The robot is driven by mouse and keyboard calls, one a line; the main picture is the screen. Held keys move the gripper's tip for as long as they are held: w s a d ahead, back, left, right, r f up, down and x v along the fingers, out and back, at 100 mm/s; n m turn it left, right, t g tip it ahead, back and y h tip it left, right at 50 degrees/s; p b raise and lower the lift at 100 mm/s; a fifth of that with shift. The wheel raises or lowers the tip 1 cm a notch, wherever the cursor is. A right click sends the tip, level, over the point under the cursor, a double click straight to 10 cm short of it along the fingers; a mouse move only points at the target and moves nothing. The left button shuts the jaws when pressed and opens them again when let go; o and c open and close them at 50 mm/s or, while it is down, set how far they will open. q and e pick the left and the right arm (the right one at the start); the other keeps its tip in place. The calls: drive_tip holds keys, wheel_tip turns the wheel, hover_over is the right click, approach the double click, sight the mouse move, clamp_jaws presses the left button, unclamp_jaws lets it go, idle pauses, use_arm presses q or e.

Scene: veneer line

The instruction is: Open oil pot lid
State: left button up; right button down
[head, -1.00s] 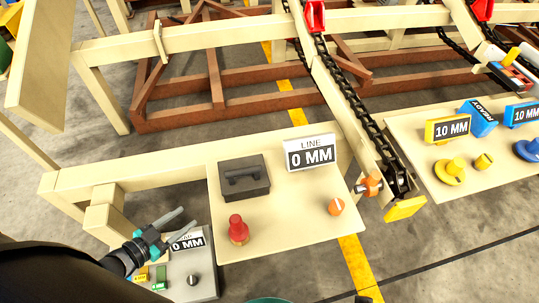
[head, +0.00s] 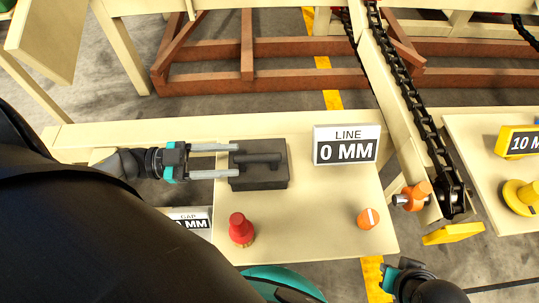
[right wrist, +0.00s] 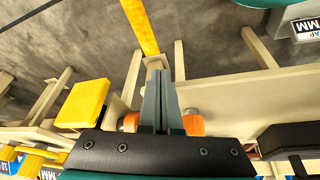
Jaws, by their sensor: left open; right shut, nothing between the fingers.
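The dark grey oil pot (head: 258,180) is a square box with a bar handle (head: 258,160) on its flat lid. It sits on the cream panel (head: 310,215), and the lid looks closed. My left gripper (head: 238,160) is open and comes in from the left. Its two fingers reach the pot's left side, one on each side of the handle's line; whether they touch it I cannot tell. My right gripper (right wrist: 160,75) is shut and empty in the right wrist view. Part of its arm shows at the head view's lower right. A dark box edge (right wrist: 290,138) shows in the right wrist view.
A LINE 0 MM display (head: 346,147) stands right of the pot. A red knob (head: 241,228) and an orange knob (head: 369,217) are on the panel's front part. A chain rail (head: 405,90) with an orange fitting (head: 416,195) runs at the right.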

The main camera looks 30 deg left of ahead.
sight(269, 155)
use_arm(q)
drive_tip(key=b+x, duration=0.1)
drive_tip(key=x, duration=0.7)
drive_tip(key=shift+w+b, duration=0.1)
drive_tip(key=shift+b, duration=0.25)
drive_tip(key=shift+w+d, duration=0.35)
drive_tip(key=shift+d, duration=0.1)
use_arm(e)
drive_tip(key=shift+t, duration=0.5)
drive_tip(key=shift+w+a+r, duration=0.1)
drive_tip(key=shift+r, duration=0.95)
drive_tip(key=shift+a+r, duration=0.1)
drive_tip(key=shift+r, duration=0.9)
use_arm(q)
drive_tip(key=shift+c, duration=0.3)
clamp_jaws()
